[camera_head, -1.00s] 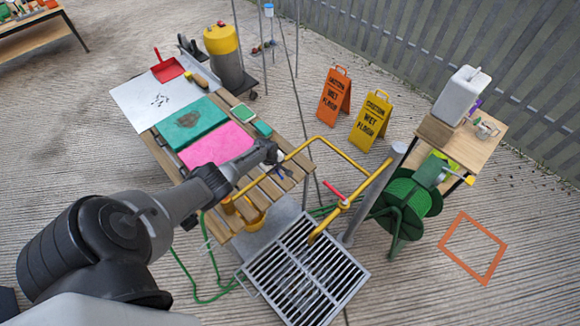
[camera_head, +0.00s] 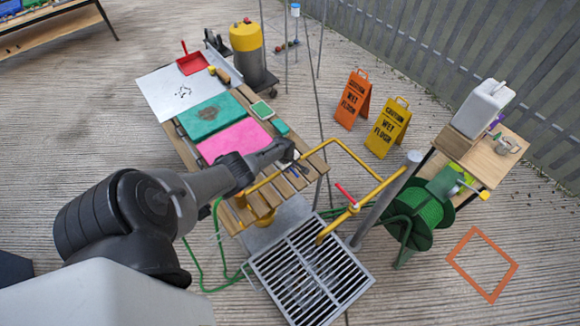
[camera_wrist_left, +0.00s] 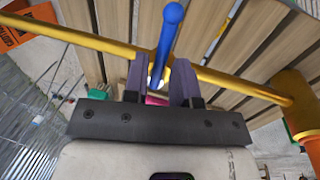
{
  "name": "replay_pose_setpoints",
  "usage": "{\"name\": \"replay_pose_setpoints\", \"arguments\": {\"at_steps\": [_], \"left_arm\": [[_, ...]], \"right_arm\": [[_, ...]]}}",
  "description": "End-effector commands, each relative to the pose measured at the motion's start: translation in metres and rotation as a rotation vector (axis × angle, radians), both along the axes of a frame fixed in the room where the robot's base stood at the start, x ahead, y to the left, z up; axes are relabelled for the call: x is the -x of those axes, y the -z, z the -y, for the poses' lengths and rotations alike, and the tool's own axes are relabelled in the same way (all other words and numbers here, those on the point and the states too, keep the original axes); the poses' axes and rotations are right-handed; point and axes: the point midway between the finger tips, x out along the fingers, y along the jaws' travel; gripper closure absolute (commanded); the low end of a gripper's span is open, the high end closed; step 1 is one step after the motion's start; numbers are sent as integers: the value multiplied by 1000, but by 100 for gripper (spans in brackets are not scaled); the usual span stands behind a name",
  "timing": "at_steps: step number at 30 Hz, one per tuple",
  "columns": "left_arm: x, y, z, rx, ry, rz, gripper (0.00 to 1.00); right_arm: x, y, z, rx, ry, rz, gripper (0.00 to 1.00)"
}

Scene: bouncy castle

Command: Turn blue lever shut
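In the left wrist view the blue lever (camera_wrist_left: 169,38) is a rod with a round knob at its upper end. It crosses in front of a yellow pipe (camera_wrist_left: 225,80). My left gripper (camera_wrist_left: 160,80) has its two dark fingers apart, one on each side of the lever's lower part. A narrow gap shows beside the lever, so the fingers do not look closed on it. In the head view my left gripper (camera_head: 294,164) is at the yellow pipe (camera_head: 353,156) above the slatted table, and the lever is too small or hidden to make out clearly. My right gripper is out of view.
A red lever (camera_head: 346,193) sits on the lower pipe near a grey post (camera_head: 384,203). A floor grate (camera_head: 310,270) lies below. A green hose reel (camera_head: 420,210) stands to the right. Pink (camera_head: 235,140) and green (camera_head: 203,117) mats lie on the slatted table (camera_head: 288,183).

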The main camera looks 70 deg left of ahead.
Motion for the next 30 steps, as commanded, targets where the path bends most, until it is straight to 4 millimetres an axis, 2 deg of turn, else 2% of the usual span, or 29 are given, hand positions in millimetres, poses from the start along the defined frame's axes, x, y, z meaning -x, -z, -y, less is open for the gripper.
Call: {"name": "replay_pose_setpoints", "arguments": {"at_steps": [4, 14, 17, 24, 30], "left_arm": [[0, 0, 0, 1, 1, 0, 62], [0, -7, 1, 0, 3, 1, 62], [2, -19, 1, 0, 5, 1, 62], [11, -64, 3, -2, 6, 2, 62], [18, -93, 5, -1, 5, 0, 62]], "right_arm": [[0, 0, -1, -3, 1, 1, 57], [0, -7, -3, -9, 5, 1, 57], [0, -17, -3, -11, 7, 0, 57], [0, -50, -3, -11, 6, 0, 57], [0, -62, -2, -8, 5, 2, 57]]}}
